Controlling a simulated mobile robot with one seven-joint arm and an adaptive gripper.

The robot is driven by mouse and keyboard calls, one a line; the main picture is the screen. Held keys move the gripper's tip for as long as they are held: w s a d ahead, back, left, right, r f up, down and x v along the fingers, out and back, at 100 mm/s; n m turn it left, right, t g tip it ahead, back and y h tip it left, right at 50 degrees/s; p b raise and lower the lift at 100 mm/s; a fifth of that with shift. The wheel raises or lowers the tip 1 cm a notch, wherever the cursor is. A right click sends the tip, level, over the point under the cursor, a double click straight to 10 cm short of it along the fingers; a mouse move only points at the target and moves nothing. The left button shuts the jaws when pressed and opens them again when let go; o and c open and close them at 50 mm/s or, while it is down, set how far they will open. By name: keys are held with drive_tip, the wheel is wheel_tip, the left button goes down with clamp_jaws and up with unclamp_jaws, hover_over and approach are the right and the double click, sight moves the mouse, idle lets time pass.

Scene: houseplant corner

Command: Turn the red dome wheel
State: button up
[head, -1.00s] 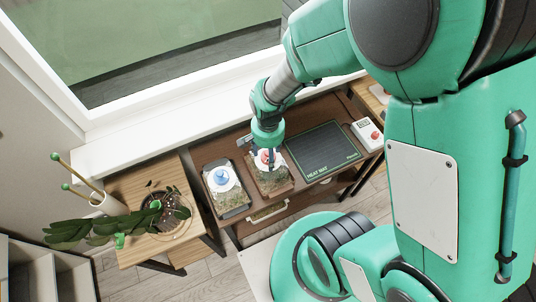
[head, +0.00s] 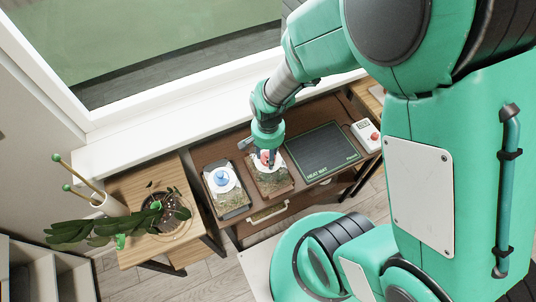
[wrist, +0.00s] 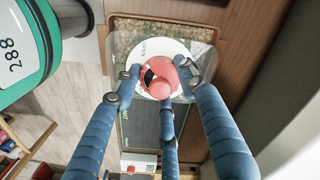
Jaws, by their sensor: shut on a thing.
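The red dome wheel (wrist: 155,82) sits on a round white disc (wrist: 146,50) with printed marks, on top of a clear dome over a planted tray. In the wrist view, the blue fingers of my gripper (wrist: 160,88) are closed around the wheel from several sides. In the head view, my gripper (head: 268,150) points down onto the red wheel (head: 264,157), which it partly hides. The planted tray (head: 272,184) below it shows moss-like growth.
A second planted tray with a blue wheel (head: 222,178) stands close on the left. The black heat mat (head: 322,153) lies on the right, with a white controller (head: 366,132) beyond it. A potted plant (head: 167,216) stands on the side table.

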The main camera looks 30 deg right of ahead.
drive_tip(key=n+p, duration=0.2)
drive_tip(key=n, duration=0.3)
drive_tip(key=shift+r+p, duration=0.1)
drive_tip(key=shift+p, duration=0.25)
drive_tip(key=shift+d+n+p, duration=0.1)
drive_tip(key=shift+n+p, duration=0.55)
drive_tip(key=shift+n, duration=1.25)
drive_tip(key=o, duration=1.2)
drive_tip(key=shift+c, duration=0.2)
wheel_tip(320, 180, up, 12)
